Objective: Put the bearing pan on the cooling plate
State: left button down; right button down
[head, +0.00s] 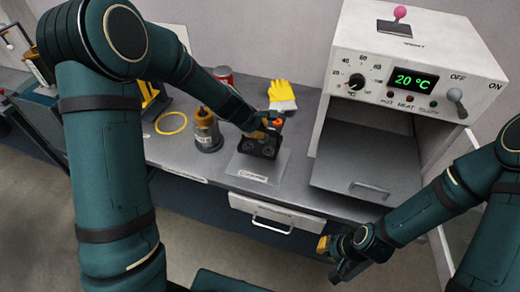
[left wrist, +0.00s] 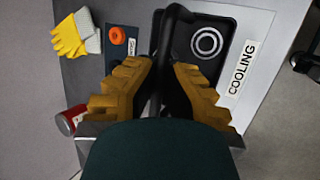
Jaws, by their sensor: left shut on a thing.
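The bearing pan (head: 259,146) is a black square pan over the pale cooling plate (head: 238,168), and metal bearing rings show in it. In the left wrist view the pan (left wrist: 228,27) lies beside the COOLING label of the plate (left wrist: 262,30), with one ring in sight. I cannot tell whether the pan touches the plate. My left gripper (head: 268,128) is shut on the pan's black handle; its yellow fingers (left wrist: 160,85) sit on both sides of it. My right gripper (head: 327,248) is low in front of the bench, away from the pan, its fingers partly hidden.
A white oven (head: 410,75) reading 20 °C stands at the right with its chamber open. A brass-topped canister (head: 206,130) and yellow ring (head: 171,123) are left.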

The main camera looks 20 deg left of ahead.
aim_at(263, 144)
pick_arm(q)
notch_tip(263, 144, down, 6)
jog(key=b, duration=0.3)
jog(key=shift+f, duration=0.15)
jog(key=c, duration=1.1)
grip_release()
jog(key=shift+c, duration=0.2)
